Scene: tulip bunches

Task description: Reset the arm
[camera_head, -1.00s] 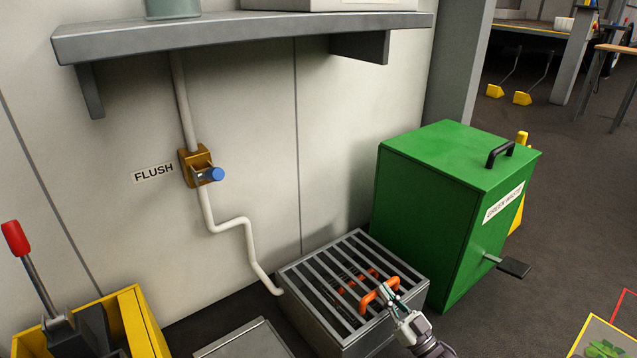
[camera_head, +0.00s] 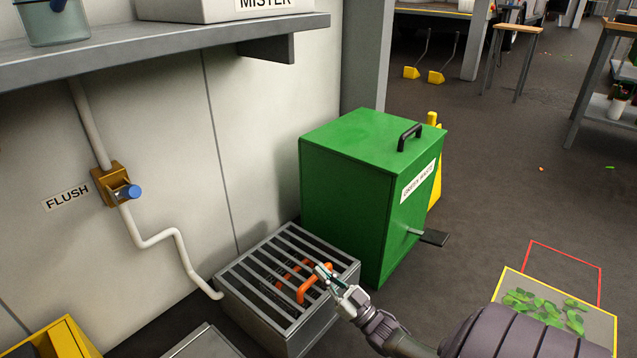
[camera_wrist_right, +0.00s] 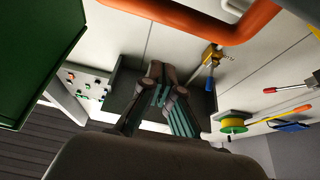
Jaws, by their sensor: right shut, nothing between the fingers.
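My right gripper (camera_head: 322,272) is shut and empty. In the head view it is beside the orange handle (camera_head: 306,290) of the slatted metal grate (camera_head: 258,272); I cannot tell whether it touches the handle. In the right wrist view the closed teal fingertips (camera_wrist_right: 172,108) show at the middle, with an orange bar (camera_wrist_right: 205,22) crossing the top of the view. My right arm reaches in from the lower right of the head view. My left gripper is not in view.
A green waste bin (camera_head: 350,190) with a pedal (camera_head: 433,238) stands right behind the grate. A flush valve (camera_head: 113,184) and white pipe (camera_head: 150,240) are on the wall, below a grey shelf (camera_head: 180,42). Leaves lie in a yellow-outlined floor square (camera_head: 510,292). Open floor lies to the right.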

